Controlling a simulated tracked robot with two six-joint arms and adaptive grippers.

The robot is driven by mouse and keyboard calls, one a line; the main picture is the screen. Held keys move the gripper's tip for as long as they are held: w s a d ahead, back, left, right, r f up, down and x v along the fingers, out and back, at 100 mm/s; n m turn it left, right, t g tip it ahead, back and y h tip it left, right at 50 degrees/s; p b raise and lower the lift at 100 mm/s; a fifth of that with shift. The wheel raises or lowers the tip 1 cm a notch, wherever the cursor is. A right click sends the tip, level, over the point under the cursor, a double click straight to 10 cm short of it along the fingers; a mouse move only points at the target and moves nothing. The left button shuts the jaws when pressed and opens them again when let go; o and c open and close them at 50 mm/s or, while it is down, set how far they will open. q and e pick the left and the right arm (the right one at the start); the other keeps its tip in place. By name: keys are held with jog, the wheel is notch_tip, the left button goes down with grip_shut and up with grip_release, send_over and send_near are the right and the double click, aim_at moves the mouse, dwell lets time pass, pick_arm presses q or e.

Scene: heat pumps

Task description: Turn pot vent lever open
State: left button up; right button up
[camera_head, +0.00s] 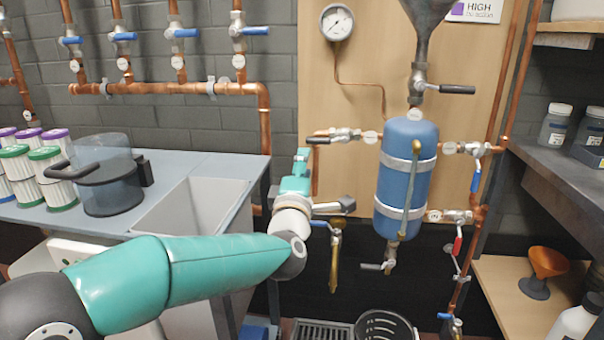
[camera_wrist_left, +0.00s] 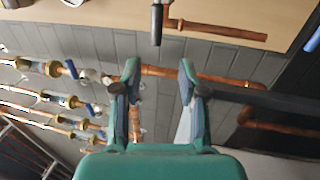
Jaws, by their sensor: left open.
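The blue pot (camera_head: 406,180) hangs upright on the wooden panel with two metal straps around it. A valve with a black lever (camera_head: 318,140) sits on the pipe at its upper left. Another black lever (camera_head: 457,89) is on the valve under the funnel. Which one is called the vent lever cannot be told. My left gripper (camera_head: 303,158) is open and empty, left of the pot and just below the upper-left lever. In the left wrist view, my left gripper (camera_wrist_left: 159,80) has its fingers apart, and a black lever (camera_wrist_left: 157,24) shows beyond them.
A gauge (camera_head: 337,22) is above on the panel. Copper pipes with several blue-handled valves run along the wall at left. A bench (camera_head: 190,165) with a sink and a clear container (camera_head: 105,175) stands at left. Shelves (camera_head: 560,155) are at right.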

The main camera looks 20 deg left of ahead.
pick_arm(q)
jog(key=shift+v, duration=1.05)
jog(key=shift+f, duration=0.1)
jog(key=s+d+f+m+g+h, duration=0.1)
jog(key=s+f+m+g, duration=0.15)
jog(key=f, duration=0.95)
jog(key=s+d+f+m+g+h, duration=0.15)
jog(key=f+m+g, duration=0.25)
jog(key=f, duration=0.8)
jog(key=s+f+m+g+h, duration=0.2)
jog(key=f+m+g, duration=0.15)
jog(key=f, duration=0.85)
jog(key=s+f+m+g, duration=0.4)
jog(key=s+f, duration=0.9)
jog(key=f, duration=0.1)
jog(key=s+d+f+m+g+h, duration=0.1)
jog(key=s+f+m+g, duration=0.15)
jog(key=s, duration=0.65)
jog(key=s+d+f+m+g+h, duration=0.1)
jog(key=s+f+g, duration=0.25)
jog(key=s, duration=0.45)
notch_tip(320, 180, up, 36)
jog(key=p, duration=3.6)
jog(key=shift+w+t, duration=0.3)
jog(key=shift+w, duration=0.1)
